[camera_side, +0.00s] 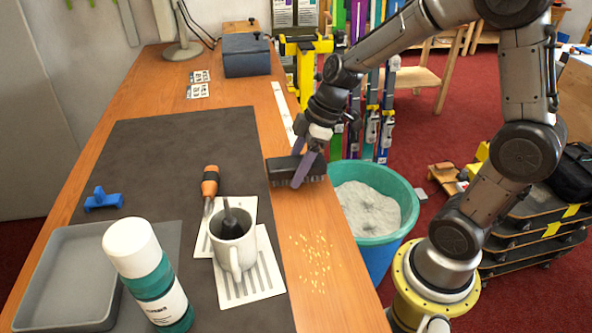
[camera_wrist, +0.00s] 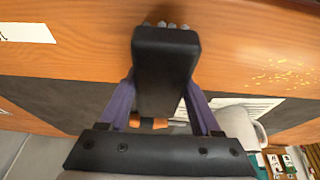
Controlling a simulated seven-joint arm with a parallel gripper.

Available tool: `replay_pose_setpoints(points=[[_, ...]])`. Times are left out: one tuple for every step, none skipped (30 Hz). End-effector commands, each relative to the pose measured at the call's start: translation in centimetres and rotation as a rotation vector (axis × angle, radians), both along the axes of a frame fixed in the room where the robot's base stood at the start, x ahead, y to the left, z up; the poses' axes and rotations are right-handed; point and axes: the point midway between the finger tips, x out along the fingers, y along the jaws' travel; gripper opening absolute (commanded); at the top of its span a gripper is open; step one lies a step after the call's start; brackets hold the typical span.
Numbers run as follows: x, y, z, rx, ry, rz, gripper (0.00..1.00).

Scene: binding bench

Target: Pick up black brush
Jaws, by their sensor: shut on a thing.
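The black brush (camera_side: 283,170) is a dark block with bristles, at the right edge of the wooden bench in the side view. My gripper (camera_side: 306,165) is at it, with purple fingers on either side. In the wrist view the brush (camera_wrist: 165,65) lies between the two purple fingers of my gripper (camera_wrist: 160,100), and light bristle tips show at its top end. The gripper is shut on the brush. I cannot tell whether the brush touches the bench.
A teal bucket (camera_side: 388,222) stands beside the bench, right of the brush. A white mug (camera_side: 232,250), an orange-handled tool (camera_side: 210,183), a teal bottle (camera_side: 158,290) and a grey tray (camera_side: 60,270) are on the bench. Yellow shavings (camera_side: 312,262) lie near its edge.

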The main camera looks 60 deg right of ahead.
Motion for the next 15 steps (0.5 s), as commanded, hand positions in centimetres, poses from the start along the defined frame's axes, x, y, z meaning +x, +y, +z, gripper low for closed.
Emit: replay_pose_setpoints(points=[[0.1,0.0,0.8,-0.002,-0.006,0.0,0.03],[0.1,0.0,1.4,-0.001,-0.008,0.0,0.03],[0.2,0.0,2.2,-0.003,-0.01,0.001,0.03],[0.0,0.0,2.7,-0.002,-0.01,0.0,0.03],[-0.6,0.0,3.3,-0.002,-0.009,-0.001,0.03],[-1.3,-0.1,4.1,-0.003,-0.01,-0.002,0.03],[-1.9,-0.1,4.7,-0.004,-0.011,-0.002,0.03],[-2.5,-0.1,5.4,-0.003,-0.011,-0.002,0.03],[-3.3,-0.1,6.4,-0.004,-0.011,-0.002,0.03],[-3.8,-0.1,7.1,-0.003,-0.012,-0.002,0.03],[-4.4,-0.1,7.8,-0.003,-0.011,-0.002,0.03],[-5.2,-0.1,8.6,-0.004,-0.011,-0.003,0.03],[-6.0,-0.1,8.9,-0.004,-0.009,-0.004,0.03],[-6.8,-0.1,9.1,-0.003,-0.007,-0.004,0.03],[-7.8,-0.1,9.5,-0.003,-0.007,-0.004,0.03]])
